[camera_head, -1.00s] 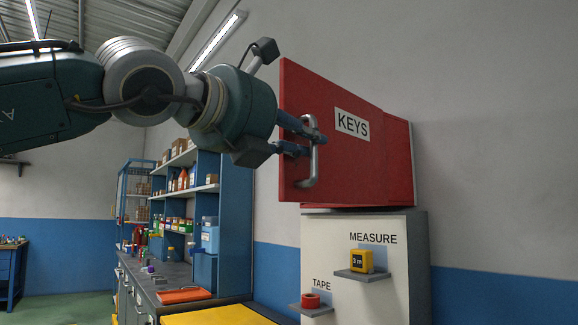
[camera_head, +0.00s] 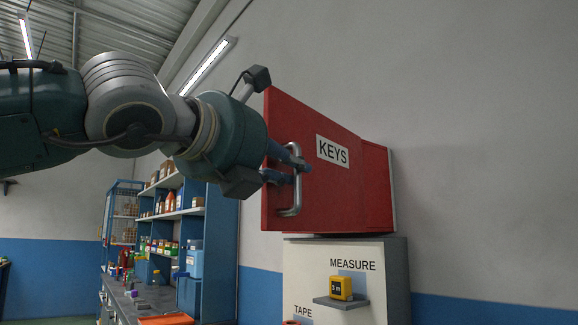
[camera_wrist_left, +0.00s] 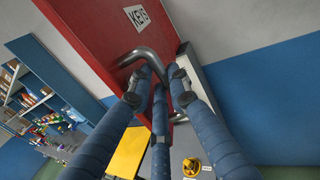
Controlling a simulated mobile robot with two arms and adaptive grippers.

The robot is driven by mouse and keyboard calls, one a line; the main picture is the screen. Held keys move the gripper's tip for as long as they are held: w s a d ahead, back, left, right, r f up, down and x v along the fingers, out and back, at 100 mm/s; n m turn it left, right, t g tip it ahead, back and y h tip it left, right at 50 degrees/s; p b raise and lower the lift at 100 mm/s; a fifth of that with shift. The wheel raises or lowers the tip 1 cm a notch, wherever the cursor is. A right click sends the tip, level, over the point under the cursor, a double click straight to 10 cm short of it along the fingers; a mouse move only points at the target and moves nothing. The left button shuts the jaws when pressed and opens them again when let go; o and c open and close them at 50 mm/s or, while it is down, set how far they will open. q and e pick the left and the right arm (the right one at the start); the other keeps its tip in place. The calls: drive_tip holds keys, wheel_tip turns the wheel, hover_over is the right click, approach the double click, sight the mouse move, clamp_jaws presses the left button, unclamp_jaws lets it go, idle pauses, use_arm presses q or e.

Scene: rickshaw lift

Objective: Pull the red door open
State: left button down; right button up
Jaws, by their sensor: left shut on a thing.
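The red door (camera_head: 315,195) with its "KEYS" label belongs to a red cabinet (camera_head: 378,190) on the wall side. The door stands out at an angle from the cabinet body, partly open. A grey metal bar handle (camera_head: 296,200) is on the door's left side. My left gripper (camera_head: 298,165) is shut on this handle. In the left wrist view its blue fingers (camera_wrist_left: 160,85) close around the bent handle (camera_wrist_left: 145,55), beside the red door (camera_wrist_left: 90,25). The inside of the cabinet is hidden by the door. My right gripper is not in view.
The cabinet sits on a pale stand (camera_head: 375,255) with a yellow tape measure (camera_head: 340,288) on a small shelf. A blue shelf unit (camera_head: 222,250) and a workbench stand left. The wall (camera_head: 490,150) right of the cabinet is clear.

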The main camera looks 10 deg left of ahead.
use_arm(q)
drive_tip(key=c, duration=1.6)
unclamp_jaws()
drive_tip(key=shift+f, duration=0.1)
drive_tip(key=shift+w, duration=0.1)
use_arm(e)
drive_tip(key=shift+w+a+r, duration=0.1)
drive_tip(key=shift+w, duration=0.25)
use_arm(q)
drive_tip(key=v, duration=1.2)
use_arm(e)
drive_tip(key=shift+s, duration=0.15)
use_arm(q)
drive_tip(key=shift+a, duration=0.1)
